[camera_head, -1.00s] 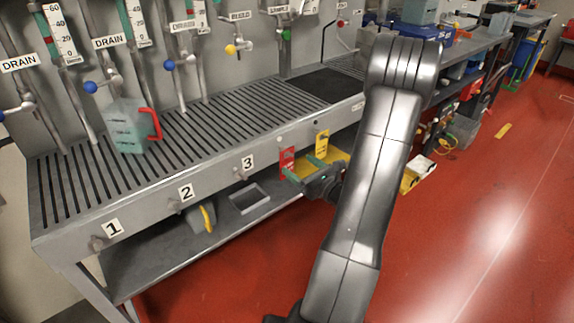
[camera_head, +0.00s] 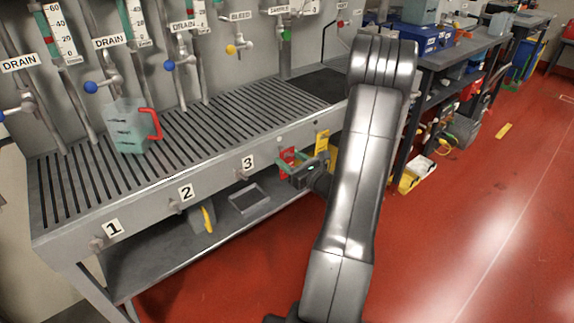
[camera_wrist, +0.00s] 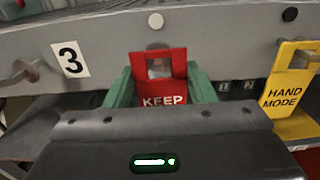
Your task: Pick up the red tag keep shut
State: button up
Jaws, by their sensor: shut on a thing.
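The red tag (camera_wrist: 160,92) is in the middle of the wrist view, with a cut-out near its top and the word KEEP showing; its lower part is hidden behind my gripper's body. My gripper (camera_wrist: 160,90) has its green fingers on both sides of the tag, shut on it. In the head view the red tag (camera_head: 287,156) shows small at the bench's front edge, partly covered by my gripper (camera_head: 291,165). In the wrist view a round white peg or button sits on the bench front just above the tag.
A yellow HAND MODE tag (camera_wrist: 290,90) hangs close to the right of my gripper. The number 3 plate (camera_wrist: 70,59) and a grey knob are to the left. The slatted bench (camera_head: 160,183) rises behind; a grey tray (camera_head: 250,200) lies on the lower shelf.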

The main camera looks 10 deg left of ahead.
jog(key=shift+r, duration=0.15)
jog(key=shift+r, duration=0.5)
jog(key=shift+s+d+r, duration=0.15)
jog(key=shift+s+d, duration=0.05)
jog(key=shift+d, duration=0.1)
jog(key=v, duration=1.7)
jog(key=w+d+m+t+h, duration=0.1)
jog(key=w+m+t+h, duration=0.7)
jog(key=w, duration=0.7)
notch_tip(320, 180, up, 14)
jog(key=n+g+h+p, duration=0.1)
jog(key=p, duration=1.4)
jog(key=shift+s+d+f+g, duration=0.2)
jog(key=shift+d+f+g, duration=0.05)
jog(key=shift+g, duration=0.15)
